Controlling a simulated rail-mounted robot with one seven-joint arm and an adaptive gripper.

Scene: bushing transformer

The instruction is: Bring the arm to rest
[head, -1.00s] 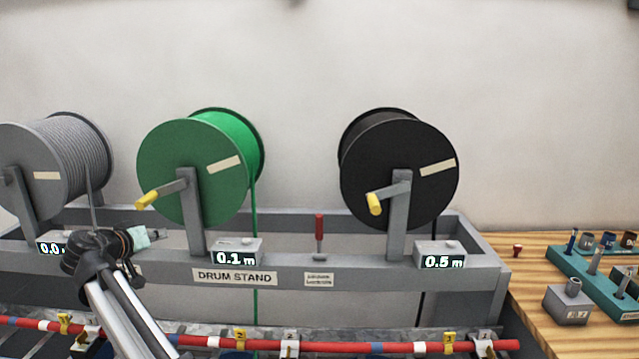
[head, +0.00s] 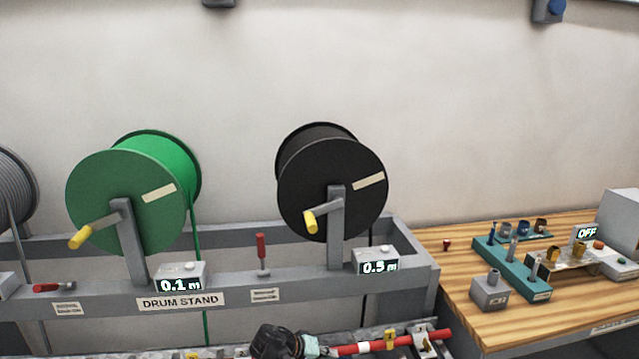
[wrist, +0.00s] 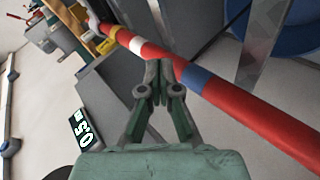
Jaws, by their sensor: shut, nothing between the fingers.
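My gripper (wrist: 158,68) is in the middle of the wrist view, its two fingers together with nothing between them. Beyond and beside its tips runs a red bar with blue and white bands (wrist: 235,108); I cannot tell whether they touch. In the head view my wrist and gripper (head: 308,345) show at the bottom edge, beside the red bar (head: 362,348), with the fingertips hard to make out.
The drum stand (head: 330,285) carries a green drum (head: 125,205), a black drum (head: 330,190) and a grey drum at the left edge. Counters read 0.1 m and 0.5 m. A wooden bench (head: 540,315) at right holds a teal rack (head: 512,268) and a box reading OFF.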

